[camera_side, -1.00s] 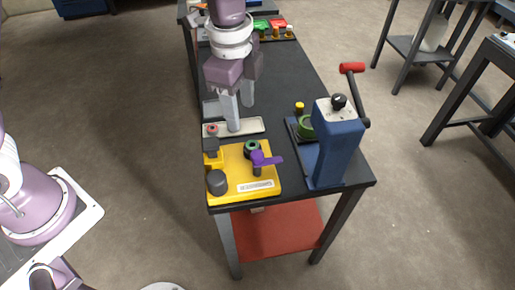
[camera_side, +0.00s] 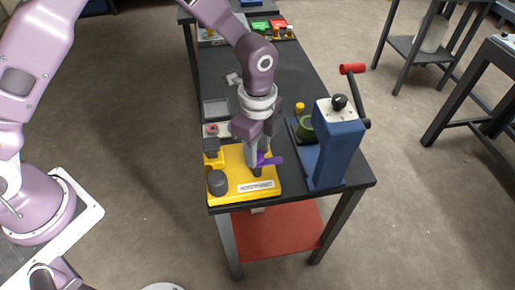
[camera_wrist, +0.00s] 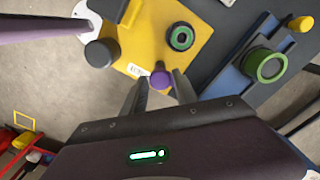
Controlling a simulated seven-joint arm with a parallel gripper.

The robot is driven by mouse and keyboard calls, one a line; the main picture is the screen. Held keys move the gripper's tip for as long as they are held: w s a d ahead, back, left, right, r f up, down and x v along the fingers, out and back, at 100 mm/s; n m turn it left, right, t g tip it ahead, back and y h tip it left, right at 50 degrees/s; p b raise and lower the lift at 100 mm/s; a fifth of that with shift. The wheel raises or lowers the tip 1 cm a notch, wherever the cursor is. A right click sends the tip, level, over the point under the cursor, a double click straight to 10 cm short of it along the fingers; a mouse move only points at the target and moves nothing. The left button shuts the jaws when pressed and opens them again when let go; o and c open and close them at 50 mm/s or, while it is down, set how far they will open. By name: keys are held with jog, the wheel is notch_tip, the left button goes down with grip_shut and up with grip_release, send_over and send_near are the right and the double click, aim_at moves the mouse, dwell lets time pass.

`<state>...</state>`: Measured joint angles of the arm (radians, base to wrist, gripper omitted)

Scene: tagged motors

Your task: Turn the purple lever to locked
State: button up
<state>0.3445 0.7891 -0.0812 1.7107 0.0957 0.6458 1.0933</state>
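The purple lever (camera_side: 272,160) is on the yellow fixture (camera_side: 230,158), near its right side. In the wrist view my gripper (camera_wrist: 161,88) is open, with a finger on each side of the purple end. I cannot tell whether either finger touches it.
A blue press (camera_side: 333,150) with a red-tipped handle stands close on the right. The fixture also bears a dark knob (camera_side: 217,183) and a green-ringed part (camera_wrist: 181,37). A grey tray (camera_side: 215,110) lies behind the fixture.

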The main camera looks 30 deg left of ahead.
grip_shut()
jog(key=n, duration=0.6)
jog(key=shift+n, duration=0.4)
jog(key=n, duration=1.1)
dwell(0.3)
jog(key=shift+o, duration=2.3)
grip_release()
